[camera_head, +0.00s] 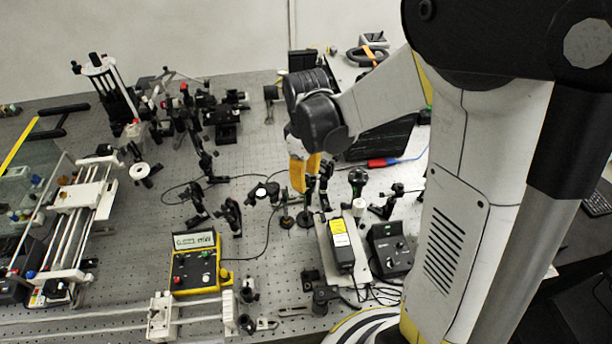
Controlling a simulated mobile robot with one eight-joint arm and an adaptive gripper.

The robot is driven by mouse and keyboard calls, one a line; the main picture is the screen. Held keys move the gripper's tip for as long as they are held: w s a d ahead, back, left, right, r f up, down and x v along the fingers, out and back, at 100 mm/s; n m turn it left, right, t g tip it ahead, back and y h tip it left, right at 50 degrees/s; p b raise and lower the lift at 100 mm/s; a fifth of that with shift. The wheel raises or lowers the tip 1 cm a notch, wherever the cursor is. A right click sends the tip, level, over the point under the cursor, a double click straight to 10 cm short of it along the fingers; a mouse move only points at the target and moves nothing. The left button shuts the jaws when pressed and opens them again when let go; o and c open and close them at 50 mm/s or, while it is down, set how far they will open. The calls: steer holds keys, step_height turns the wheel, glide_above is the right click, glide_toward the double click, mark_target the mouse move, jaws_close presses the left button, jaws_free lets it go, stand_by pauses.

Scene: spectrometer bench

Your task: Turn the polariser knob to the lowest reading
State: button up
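My gripper (304,177), with orange-yellow fingers, hangs down from my black wrist over the middle of the bench. Its fingertips are near a cluster of small black post-mounted optics (325,190); I cannot tell whether they touch. The fingers overlap in this view, so their opening and anything between them is hidden. I cannot pick out the polariser knob with certainty among the small mounts. A yellow-edged meter box (195,262) stands front left of the gripper, with a lit display (194,240) on top; its digits are too small to read surely.
The perforated bench (270,225) is crowded. A black box with a yellow label (342,245) and a black control box (390,250) stand front right of the gripper. A railed stage (85,205) fills the left. Thin cables cross the middle. A red-and-blue tool (384,162) lies behind.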

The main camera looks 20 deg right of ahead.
mark_target(306, 177)
step_height(306, 177, up, 12)
stand_by(0.6)
